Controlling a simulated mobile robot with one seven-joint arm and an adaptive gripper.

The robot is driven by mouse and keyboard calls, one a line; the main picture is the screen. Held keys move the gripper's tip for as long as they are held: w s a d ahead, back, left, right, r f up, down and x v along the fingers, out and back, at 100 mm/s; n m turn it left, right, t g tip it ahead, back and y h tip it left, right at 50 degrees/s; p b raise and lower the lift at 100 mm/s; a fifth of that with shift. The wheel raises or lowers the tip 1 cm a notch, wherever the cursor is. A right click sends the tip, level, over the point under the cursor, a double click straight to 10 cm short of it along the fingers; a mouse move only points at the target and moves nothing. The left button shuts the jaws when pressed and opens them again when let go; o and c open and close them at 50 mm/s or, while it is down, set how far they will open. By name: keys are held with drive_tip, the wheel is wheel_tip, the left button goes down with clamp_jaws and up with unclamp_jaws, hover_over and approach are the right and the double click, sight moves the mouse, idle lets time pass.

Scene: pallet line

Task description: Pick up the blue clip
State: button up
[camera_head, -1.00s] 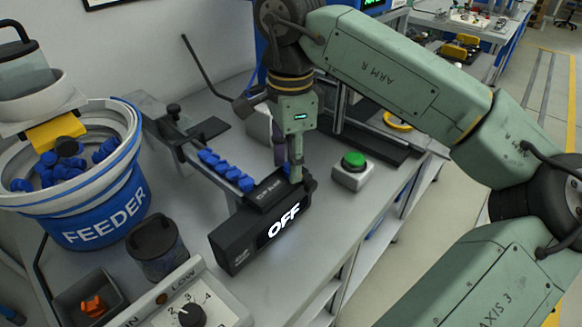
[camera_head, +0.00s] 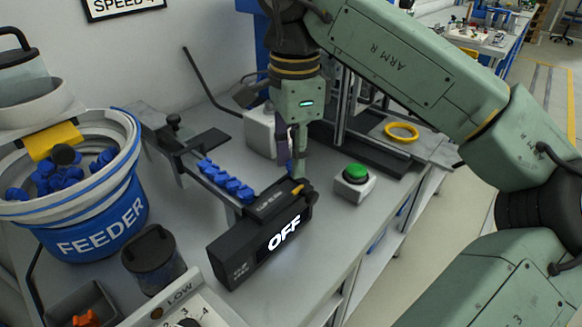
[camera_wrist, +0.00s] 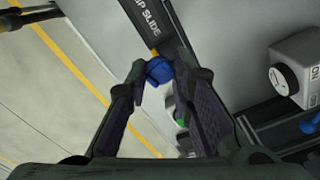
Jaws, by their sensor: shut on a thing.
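A blue clip (camera_wrist: 159,71) sits between the two fingertips of my gripper (camera_wrist: 162,80) in the wrist view. The fingers are shut on it. In the head view my gripper (camera_head: 292,174) points down at the right end of the black box marked OFF (camera_head: 245,262), close above its top. The held clip is hidden there. In the wrist view a black part with the words "IP SLIDE" (camera_wrist: 143,25) lies just beyond the clip. I cannot tell whether the clip touches it. Several other blue clips (camera_head: 226,180) stand in a row on the rail leading to the box.
The blue feeder bowl (camera_head: 100,228) with loose blue pieces is at the left. A green button (camera_head: 355,173) on a grey base is right of the box. A yellow ring (camera_head: 401,132) lies further back. The bench edge runs along the right.

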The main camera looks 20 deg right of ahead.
drive_tip(key=s+d+r+b, duration=0.1)
drive_tip(key=s+d+b, duration=0.1)
drive_tip(key=s, duration=1.2)
drive_tip(key=shift+s+d+r, duration=0.15)
drive_tip(key=shift+s+d, duration=0.1)
drive_tip(key=shift+d, duration=0.35)
